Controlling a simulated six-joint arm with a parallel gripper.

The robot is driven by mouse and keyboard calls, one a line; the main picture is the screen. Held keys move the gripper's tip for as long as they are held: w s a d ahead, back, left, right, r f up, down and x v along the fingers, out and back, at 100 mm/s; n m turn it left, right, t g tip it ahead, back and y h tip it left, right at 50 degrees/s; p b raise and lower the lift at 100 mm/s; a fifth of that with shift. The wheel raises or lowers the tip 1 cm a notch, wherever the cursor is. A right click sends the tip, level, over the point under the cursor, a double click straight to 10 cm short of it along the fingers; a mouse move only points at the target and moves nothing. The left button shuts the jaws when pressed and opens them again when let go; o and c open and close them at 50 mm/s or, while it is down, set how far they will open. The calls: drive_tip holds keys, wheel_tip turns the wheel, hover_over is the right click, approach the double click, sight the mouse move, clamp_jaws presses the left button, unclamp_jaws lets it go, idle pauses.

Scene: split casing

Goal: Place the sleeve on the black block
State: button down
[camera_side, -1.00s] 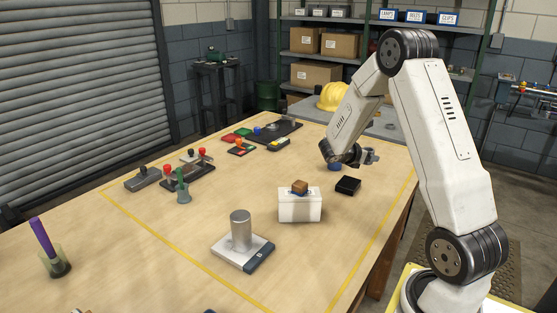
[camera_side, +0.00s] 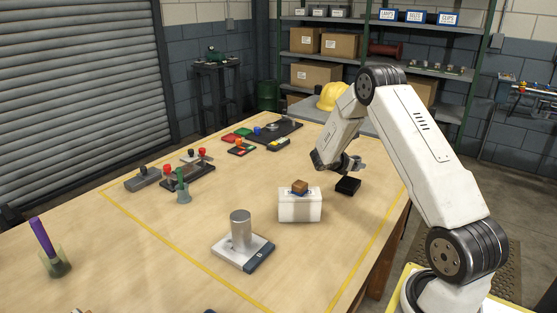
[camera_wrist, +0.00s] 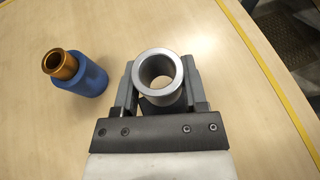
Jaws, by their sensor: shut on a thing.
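In the wrist view, my gripper (camera_wrist: 157,84) is shut on a grey metal sleeve (camera_wrist: 138,72), a hollow ring whose open bore faces the camera. In the side view, my gripper (camera_side: 357,163) hangs above the table, close to the black block and just above it in the picture. The sleeve is too small to make out clearly there. The black block (camera_side: 347,186) lies flat on the table with its top bare.
A bronze sleeve (camera_wrist: 63,64) sits in a blue holder (camera_wrist: 84,78) left of my gripper. A metal cylinder (camera_side: 240,232) stands on a plate nearer the camera.

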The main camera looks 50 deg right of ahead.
sight(352, 178)
drive_tip(key=shift+w+d+f, duration=0.2)
drive_tip(key=shift+f, duration=1.6)
drive_tip(key=shift+f, duration=0.1)
drive_tip(key=shift+c, duration=0.6)
unclamp_jaws()
drive_tip(key=shift+a+r, duration=0.2)
drive_tip(key=shift+v, duration=3.55)
